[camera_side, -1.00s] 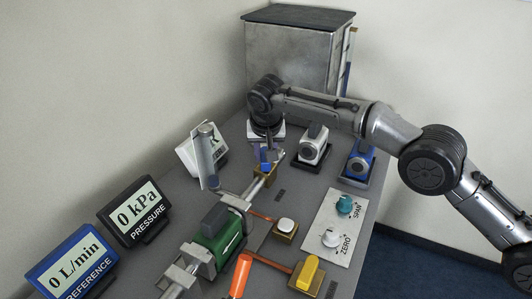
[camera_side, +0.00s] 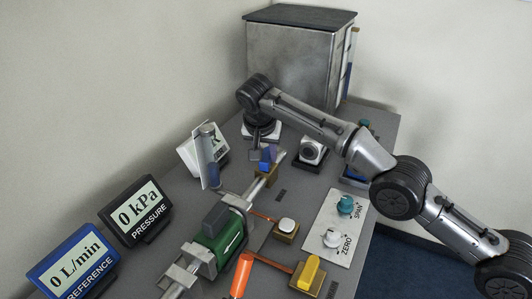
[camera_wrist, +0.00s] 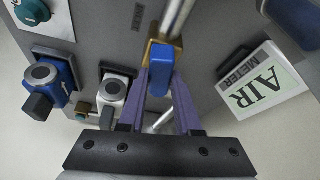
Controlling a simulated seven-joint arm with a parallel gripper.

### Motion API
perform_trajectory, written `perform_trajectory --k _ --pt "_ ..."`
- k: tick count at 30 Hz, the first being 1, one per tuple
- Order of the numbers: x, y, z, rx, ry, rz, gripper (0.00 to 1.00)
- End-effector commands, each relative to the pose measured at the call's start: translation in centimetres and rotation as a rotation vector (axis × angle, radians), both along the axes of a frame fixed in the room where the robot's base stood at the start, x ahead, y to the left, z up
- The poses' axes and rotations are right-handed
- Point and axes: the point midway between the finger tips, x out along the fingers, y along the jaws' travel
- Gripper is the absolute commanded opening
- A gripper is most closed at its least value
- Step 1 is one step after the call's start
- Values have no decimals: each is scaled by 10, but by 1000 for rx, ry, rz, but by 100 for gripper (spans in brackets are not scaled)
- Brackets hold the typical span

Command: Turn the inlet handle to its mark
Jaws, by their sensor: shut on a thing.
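The blue inlet handle (camera_wrist: 160,72) stands on a brass valve body (camera_wrist: 168,52) on the metal pipe (camera_wrist: 178,17), seen in the wrist view. My gripper (camera_wrist: 160,84) has its two purple fingers on either side of the handle and is shut on it. In the side view my gripper (camera_side: 267,157) is over the brass valve (camera_side: 268,175) at the pipe's far end, and the handle is partly covered by the fingers. The handle's mark cannot be made out.
A white knob unit (camera_side: 312,151) stands right of the valve, with a blue one (camera_wrist: 52,82) beyond it. The AIR meter (camera_wrist: 268,85) is on the other side. A yellow handle (camera_side: 307,273), an orange handle (camera_side: 240,275) and the SPAN and ZERO panel (camera_side: 338,228) are nearer the camera.

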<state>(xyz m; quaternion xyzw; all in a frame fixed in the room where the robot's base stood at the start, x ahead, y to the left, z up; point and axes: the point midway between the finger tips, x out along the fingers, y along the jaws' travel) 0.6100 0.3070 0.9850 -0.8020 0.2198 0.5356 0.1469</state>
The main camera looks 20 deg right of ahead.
Motion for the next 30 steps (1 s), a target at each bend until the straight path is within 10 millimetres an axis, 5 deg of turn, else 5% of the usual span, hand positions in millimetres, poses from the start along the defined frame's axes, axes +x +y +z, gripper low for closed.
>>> perform_trajectory --k 11,12,17,30 --pt "-1 0 1 1 2 -2 0" --pt "-1 0 1 1 2 -2 36" --pt "0 0 1 0 1 -1 62" --pt "0 0 0 0 1 1 62"
